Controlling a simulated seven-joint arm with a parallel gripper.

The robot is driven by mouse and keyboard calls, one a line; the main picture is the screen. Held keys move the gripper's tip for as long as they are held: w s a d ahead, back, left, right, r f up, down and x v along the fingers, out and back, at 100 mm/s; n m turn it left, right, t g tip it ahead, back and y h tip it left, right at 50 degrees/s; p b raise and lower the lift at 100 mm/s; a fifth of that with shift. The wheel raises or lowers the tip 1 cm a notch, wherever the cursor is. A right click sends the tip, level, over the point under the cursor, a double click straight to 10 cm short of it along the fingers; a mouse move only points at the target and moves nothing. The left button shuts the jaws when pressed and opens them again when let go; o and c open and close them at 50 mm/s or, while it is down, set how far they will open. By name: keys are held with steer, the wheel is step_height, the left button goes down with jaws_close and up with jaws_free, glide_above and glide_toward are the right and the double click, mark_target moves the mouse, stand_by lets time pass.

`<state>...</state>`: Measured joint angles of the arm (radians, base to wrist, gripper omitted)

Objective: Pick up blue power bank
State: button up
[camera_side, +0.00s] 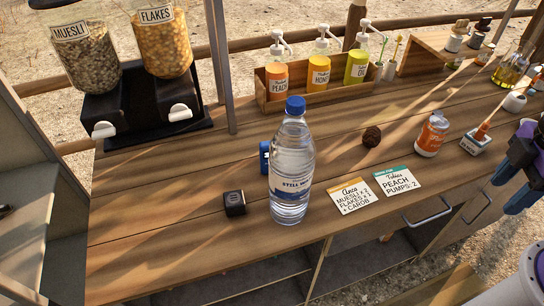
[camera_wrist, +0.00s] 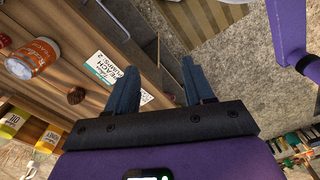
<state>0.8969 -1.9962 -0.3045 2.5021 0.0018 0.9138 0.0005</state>
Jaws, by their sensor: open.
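A blue object (camera_side: 264,157), which looks like the power bank, stands on the wooden counter in the side view. It is mostly hidden behind a clear water bottle (camera_side: 291,165) with a blue cap, and only its left part shows. My gripper (camera_side: 512,187) is at the right edge of the side view, far to the right of the blue object. Its dark fingers are apart and empty in the wrist view (camera_wrist: 158,82), where I see no power bank.
A small black cube (camera_side: 234,203) sits left of the bottle. Two order cards (camera_side: 352,196), a brown ball (camera_side: 371,137) and an orange-white bottle (camera_side: 432,134) lie to the right. A wooden pump-bottle box (camera_side: 300,101) and cereal dispensers (camera_side: 150,115) stand behind. The front left counter is clear.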

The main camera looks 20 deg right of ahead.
steer(key=shift+o, duration=0.3)
steer(key=w+a+f+m+g+y, duration=0.4)
steer(key=w+a+m+g+y, duration=0.25)
steer(key=w+a+m, duration=0.95)
steer(key=w+d+f+m+t+y, duration=0.1)
steer(key=w+f+m+t+y, duration=0.25)
steer(key=w+m, duration=0.45)
steer(key=w+d+f+m+t+y, duration=0.1)
steer(key=w+f+m+t+y, duration=0.3)
steer(key=w+m, duration=0.45)
steer(key=shift+t+h, duration=0.6)
steer(key=x, duration=1.1)
steer(key=r+x, duration=0.1)
steer(key=x, duration=0.4)
steer(key=shift+a+f, duration=0.1)
steer(key=shift+a, duration=0.55)
